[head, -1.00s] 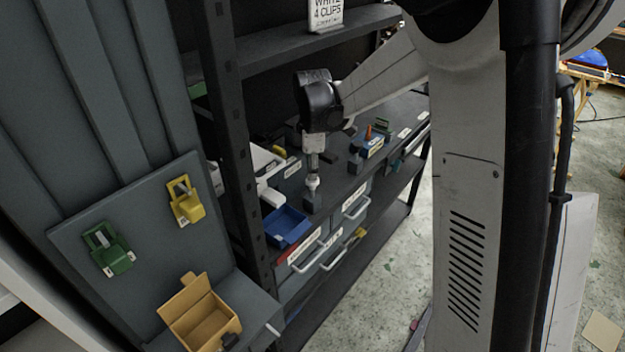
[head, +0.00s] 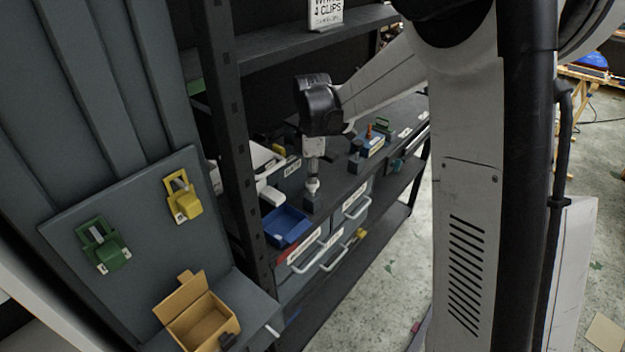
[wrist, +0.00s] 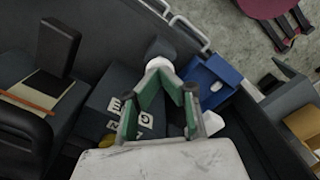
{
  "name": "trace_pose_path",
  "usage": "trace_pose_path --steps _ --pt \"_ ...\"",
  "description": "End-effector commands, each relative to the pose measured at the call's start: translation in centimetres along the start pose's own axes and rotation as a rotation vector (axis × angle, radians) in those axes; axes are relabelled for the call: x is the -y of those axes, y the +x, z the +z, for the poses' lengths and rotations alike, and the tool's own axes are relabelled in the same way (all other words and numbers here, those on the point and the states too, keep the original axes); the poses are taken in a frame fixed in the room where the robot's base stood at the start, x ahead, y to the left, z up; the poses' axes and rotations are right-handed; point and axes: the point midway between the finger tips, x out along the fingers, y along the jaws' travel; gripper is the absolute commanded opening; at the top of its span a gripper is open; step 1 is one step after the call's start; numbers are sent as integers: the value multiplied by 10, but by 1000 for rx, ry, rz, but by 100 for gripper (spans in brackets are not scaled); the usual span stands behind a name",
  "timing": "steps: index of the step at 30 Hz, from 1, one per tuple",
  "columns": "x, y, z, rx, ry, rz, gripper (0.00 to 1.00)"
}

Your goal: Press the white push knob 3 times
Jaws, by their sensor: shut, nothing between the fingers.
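The white push knob (head: 313,186) sits on top of a small dark block (head: 311,203) on the shelf, just right of a blue bin. In the wrist view the white knob (wrist: 159,64) shows just beyond my fingertips, partly covered by them. My gripper (head: 314,177) points down right above the knob; its tips look to be at or on the knob, though I cannot tell exact contact. In the wrist view my gripper's (wrist: 165,73) green-padded fingers come together at the tips with nothing between them.
The blue bin (head: 287,226) stands at the shelf's front edge. Labelled drawers with handles (head: 333,257) hang below. A block with an orange peg (head: 369,132) stands further back. A panel with green (head: 103,246) and yellow (head: 183,196) clips and an open cardboard box (head: 205,325) is at left.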

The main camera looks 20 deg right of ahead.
Motion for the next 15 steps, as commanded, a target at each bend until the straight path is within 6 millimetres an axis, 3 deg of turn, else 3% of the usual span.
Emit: trace_pose_path --steps 15 --pt "0 7 0 0 0 0 0"
